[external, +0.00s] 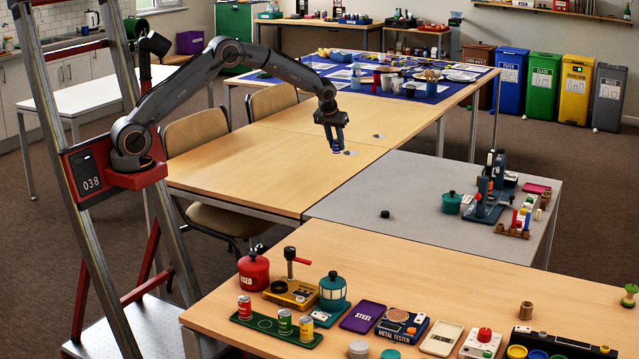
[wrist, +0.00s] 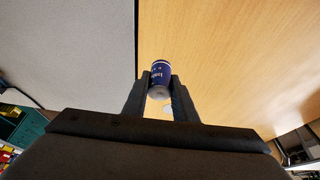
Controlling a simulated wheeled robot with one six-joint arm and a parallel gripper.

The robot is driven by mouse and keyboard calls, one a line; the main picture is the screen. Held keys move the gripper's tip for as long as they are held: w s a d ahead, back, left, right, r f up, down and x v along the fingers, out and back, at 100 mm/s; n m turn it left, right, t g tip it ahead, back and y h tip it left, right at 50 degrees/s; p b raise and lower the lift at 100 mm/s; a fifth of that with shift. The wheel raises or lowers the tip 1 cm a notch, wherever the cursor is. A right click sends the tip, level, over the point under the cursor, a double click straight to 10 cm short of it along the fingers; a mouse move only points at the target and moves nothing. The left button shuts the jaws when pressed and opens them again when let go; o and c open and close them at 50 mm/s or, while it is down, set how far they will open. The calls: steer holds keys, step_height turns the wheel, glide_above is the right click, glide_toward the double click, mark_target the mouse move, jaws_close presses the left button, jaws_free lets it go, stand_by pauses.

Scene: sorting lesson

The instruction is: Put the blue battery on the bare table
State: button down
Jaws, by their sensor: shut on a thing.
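My gripper (external: 337,143) reaches over the wooden table (external: 255,160), near its border with the grey table. It is shut on the blue battery, a short dark blue cylinder with white lettering (wrist: 160,75). In the wrist view the battery sits between the two fingertips (wrist: 160,88). In the external view only a little of the battery (external: 336,150) shows below the fingers, close to the wooden surface. I cannot tell whether it touches the table.
The grey table (external: 345,210) holds a small dark disc (external: 385,214) and a teal pot (external: 451,203). Two chairs (external: 197,140) stand along the left side.

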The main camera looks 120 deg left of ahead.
step_height(320, 180, down, 10)
steer(key=shift+r+p, duration=0.25)
steer(key=shift+p, duration=0.65)
steer(key=shift+f, duration=0.1)
steer(key=shift+f, duration=0.1)
steer(key=c, duration=1.4)
jaws_free()
steer(key=shift+c, duration=0.2)
steer(key=shift+r, duration=0.45)
steer(key=b+v, duration=0.1)
steer(key=v, duration=1)
steer(key=shift+d+r+b, duration=0.2)
steer(key=shift+b, duration=0.2)
